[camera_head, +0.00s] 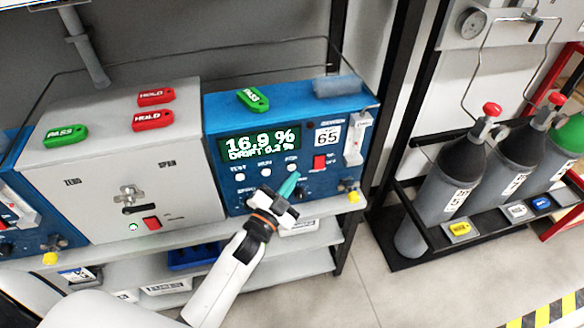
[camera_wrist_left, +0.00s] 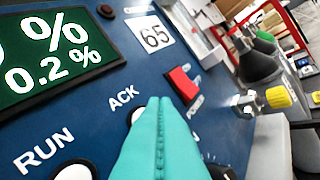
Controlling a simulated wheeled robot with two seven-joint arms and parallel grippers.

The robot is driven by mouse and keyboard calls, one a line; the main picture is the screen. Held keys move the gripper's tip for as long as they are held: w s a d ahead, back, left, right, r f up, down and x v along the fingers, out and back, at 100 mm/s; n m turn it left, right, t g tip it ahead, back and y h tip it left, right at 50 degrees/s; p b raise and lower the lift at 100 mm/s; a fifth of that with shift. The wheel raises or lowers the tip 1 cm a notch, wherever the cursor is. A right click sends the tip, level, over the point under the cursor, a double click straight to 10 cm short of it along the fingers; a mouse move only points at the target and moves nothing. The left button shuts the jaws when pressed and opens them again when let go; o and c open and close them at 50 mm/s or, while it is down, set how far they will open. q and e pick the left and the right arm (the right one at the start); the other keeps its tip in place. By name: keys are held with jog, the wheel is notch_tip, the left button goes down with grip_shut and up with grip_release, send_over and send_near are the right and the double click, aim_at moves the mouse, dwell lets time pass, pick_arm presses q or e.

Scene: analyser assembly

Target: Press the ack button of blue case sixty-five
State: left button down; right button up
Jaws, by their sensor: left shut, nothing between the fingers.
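The blue case sixty-five (camera_head: 230,195) stands on the shelf with its label 65 and a lit green display (camera_head: 262,142) reading 16.9 % and DRIFT 0.2 %. Its white ack button (camera_head: 292,168) is the rightmost of three round buttons. In the left wrist view the ack button (camera_wrist_left: 131,116) shows under its ACK lettering, partly hidden by my fingers. My left gripper (camera_head: 289,184) is shut and empty, its teal fingertips just below the ack button in the head view. I cannot tell whether they touch it. My right gripper is not in view.
The run button (camera_wrist_left: 76,172) lies left of the ack button, and a red power switch (camera_wrist_left: 183,84) to its right. A yellow-capped fitting (camera_head: 353,197) sticks out at lower right. A grey case (camera_head: 100,190) stands to the left. Gas cylinders (camera_head: 450,190) stand at right.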

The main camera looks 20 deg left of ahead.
pick_arm(q)
jog(key=shift+w, duration=0.1)
dwell(0.4)
jog(key=shift+w+a, duration=0.25)
jog(key=shift+w, duration=0.05)
jog(key=shift+w+a, duration=0.25)
jog(key=shift+w, duration=0.1)
dwell(0.7)
jog(key=shift+s, duration=0.1)
jog(key=shift+s+d, duration=0.5)
jog(key=shift+s, duration=0.15)
jog(key=s+d, duration=0.1)
jog(key=s, duration=0.1)
jog(key=s+d+p, duration=0.1)
jog(key=s, duration=0.1)
jog(key=shift+d, duration=0.4)
dwell(0.8)
